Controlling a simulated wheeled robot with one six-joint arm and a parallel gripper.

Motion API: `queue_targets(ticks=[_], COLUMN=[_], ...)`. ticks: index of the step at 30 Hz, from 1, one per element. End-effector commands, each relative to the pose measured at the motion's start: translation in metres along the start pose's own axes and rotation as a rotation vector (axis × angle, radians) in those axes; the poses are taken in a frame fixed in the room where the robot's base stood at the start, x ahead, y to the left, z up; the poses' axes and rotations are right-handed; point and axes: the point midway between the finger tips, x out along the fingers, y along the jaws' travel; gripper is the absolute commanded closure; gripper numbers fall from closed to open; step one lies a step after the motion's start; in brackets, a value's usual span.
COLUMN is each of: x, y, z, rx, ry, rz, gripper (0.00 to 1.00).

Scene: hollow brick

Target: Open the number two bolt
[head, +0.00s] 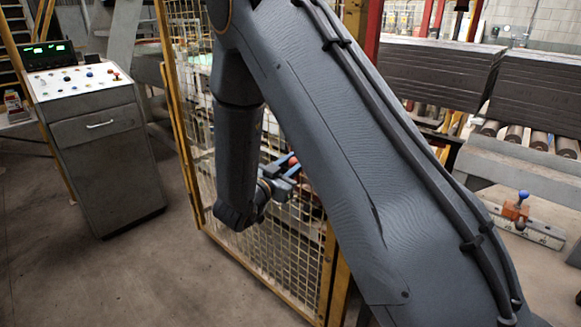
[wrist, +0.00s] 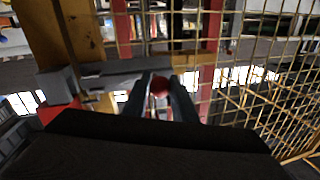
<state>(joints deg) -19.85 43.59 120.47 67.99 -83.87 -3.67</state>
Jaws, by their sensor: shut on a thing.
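A yellow-framed mesh gate (head: 187,140) stands at the middle of the head view. My gripper (head: 287,172) is in front of its mesh, partly behind my own arm. A red ball knob (head: 294,160) shows at the fingertips. In the wrist view my gripper (wrist: 161,97) is shut on the red knob (wrist: 160,84), with one dark finger on each side. A grey bar (wrist: 122,68), apparently the bolt, runs level behind the knob, across the yellow post (wrist: 80,25). I see no number on it, and its far end is unclear.
A grey control console (head: 98,130) with buttons stands at the left. A plate with an orange piece and blue knob (head: 519,205) lies at the right. Dark stacked slabs (head: 440,72) rest on rollers behind. The floor (head: 120,270) in front of the gate is clear.

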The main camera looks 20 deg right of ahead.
Motion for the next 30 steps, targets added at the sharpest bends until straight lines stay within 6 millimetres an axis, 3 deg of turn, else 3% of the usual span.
queue_targets(ticks=[3,4,7,17,30], x=[0.000,0.000,0.000,-0.004,-0.067], y=[0.001,0.001,0.001,-0.001,-0.001], z=[-0.001,-0.001,-0.001,0.000,0.001], rx=[0.000,0.000,0.000,0.000,0.000], ry=[0.001,0.001,0.001,0.000,0.000], rz=[0.003,0.003,0.002,-0.002,-0.003], gripper=[1.00,0.72,0.57,0.57,0.57])
